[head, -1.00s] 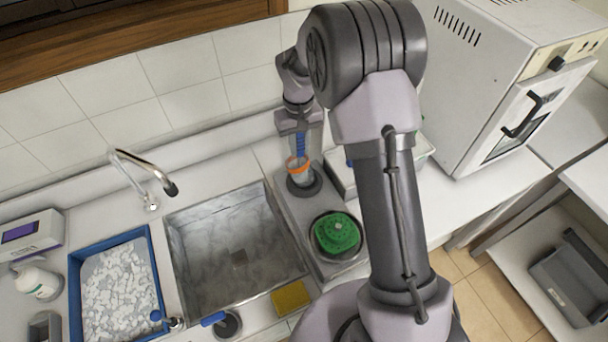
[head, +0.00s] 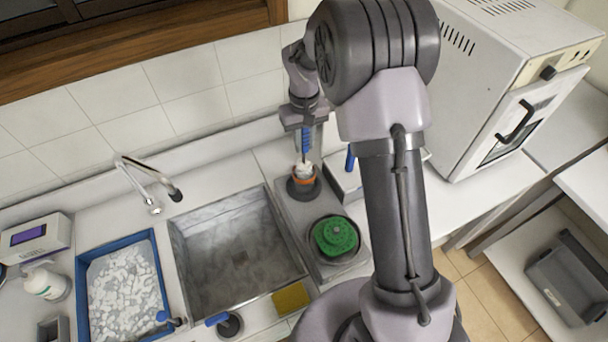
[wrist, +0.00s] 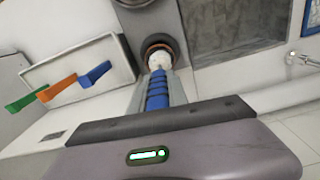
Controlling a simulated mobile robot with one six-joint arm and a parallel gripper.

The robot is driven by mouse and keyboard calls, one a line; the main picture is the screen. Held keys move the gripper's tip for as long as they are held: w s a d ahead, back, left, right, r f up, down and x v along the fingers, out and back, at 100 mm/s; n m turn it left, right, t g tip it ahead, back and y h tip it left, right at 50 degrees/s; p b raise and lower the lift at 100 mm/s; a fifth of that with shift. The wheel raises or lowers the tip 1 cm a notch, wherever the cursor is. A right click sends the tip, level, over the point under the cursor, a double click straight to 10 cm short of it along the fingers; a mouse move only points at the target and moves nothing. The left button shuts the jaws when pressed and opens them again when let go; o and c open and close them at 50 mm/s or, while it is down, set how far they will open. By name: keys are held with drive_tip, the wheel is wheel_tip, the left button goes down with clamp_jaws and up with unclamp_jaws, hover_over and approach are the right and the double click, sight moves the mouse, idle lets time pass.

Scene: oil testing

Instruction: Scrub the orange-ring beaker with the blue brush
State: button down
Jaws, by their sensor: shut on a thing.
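My gripper (head: 305,138) is shut on the blue handle of the brush (head: 306,143), which points down. In the wrist view the blue brush (wrist: 157,90) lies between the fingers, with its white bristle head (wrist: 159,60) toward the beaker. The orange-ring beaker (head: 303,181) stands in a dark round holder on the grey counter strip right of the sink. The white bristles show at and just above the beaker's orange rim (wrist: 158,48). How deep the head reaches inside is hidden.
The sink (head: 235,245) is left of the beaker. A green scrubber (head: 335,236) sits in a round holder in front. A tray (wrist: 30,78) with blue, green and orange handles lies beside. A yellow sponge (head: 291,298) is at the front.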

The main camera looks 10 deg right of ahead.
drive_tip(key=shift+f, duration=0.1)
wheel_tip(320, 180, up, 6)
drive_tip(key=p, duration=0.4)
idle(0.5)
